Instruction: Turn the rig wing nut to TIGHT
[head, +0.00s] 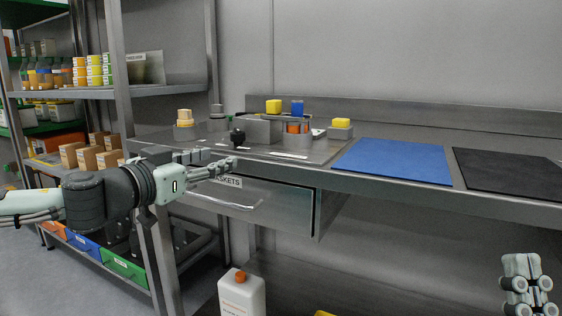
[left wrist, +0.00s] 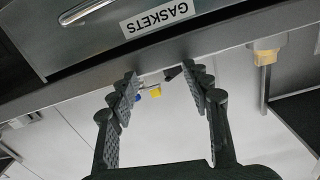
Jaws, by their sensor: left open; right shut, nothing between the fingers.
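I cannot make out the rig wing nut or a TIGHT mark for certain. A small dark knob-like part (head: 237,138) stands near the front of the steel plate on the counter; it may be the nut. A dark part (left wrist: 173,73) also shows between the fingers in the left wrist view, partly hidden by a finger. My left gripper (head: 221,158) is open and empty, at the counter's front edge by the gaskets drawer, apart from the dark part. It also shows in the left wrist view (left wrist: 160,76). My right gripper (head: 527,284) is shut and empty, low at the right.
The gaskets drawer (head: 280,203) is under the counter. Grey blocks with yellow and blue parts (head: 297,108) stand behind the dark part. A tan piece (head: 184,115) stands to the left. A blue mat (head: 395,160) and black mat (head: 510,172) lie clear. A shelf post (head: 122,75) rises at left.

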